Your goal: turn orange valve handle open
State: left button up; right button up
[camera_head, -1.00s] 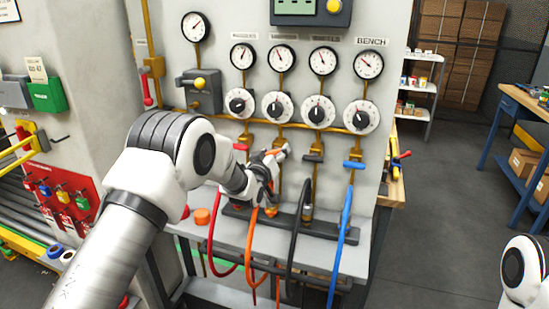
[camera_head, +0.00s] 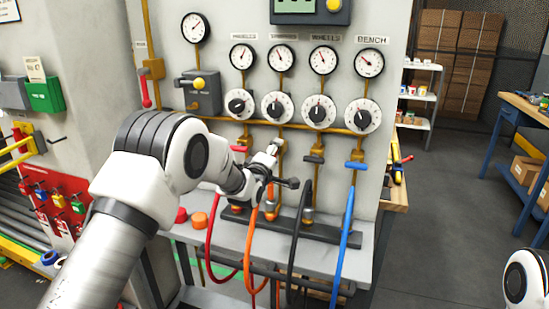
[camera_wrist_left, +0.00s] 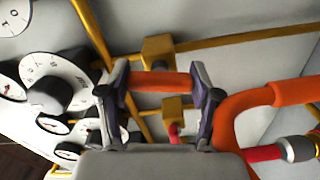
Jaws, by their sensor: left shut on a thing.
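The orange valve handle (camera_wrist_left: 160,82) is a short bar on a brass fitting, seen between my left fingers in the left wrist view. My left gripper (camera_wrist_left: 158,92) is shut on it, with a finger at each end. In the head view my left gripper (camera_head: 272,150) is at the second valve from the left, under the dials, and hides most of the handle. The orange hose (camera_head: 252,255) hangs below that valve. My right gripper is out of view; only part of my right arm shows at the lower right.
A red handle (camera_head: 239,149) is close on the left; a black handle (camera_head: 314,159) and a blue handle (camera_head: 356,166) are on the right. A black hose (camera_head: 294,245) and a blue hose (camera_head: 342,245) hang below. Round dials (camera_head: 278,105) sit above.

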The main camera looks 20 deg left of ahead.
pick_arm(q)
jog(key=shift+n, duration=1.3)
jog(key=o, duration=1.2)
jog(key=shift+a, duration=0.1)
jog(key=shift+c, duration=0.2)
jog(key=shift+s, duration=0.1)
jog(key=s, duration=1.2)
jog(key=shift+a, duration=0.2)
jog(key=shift+f, duration=0.1)
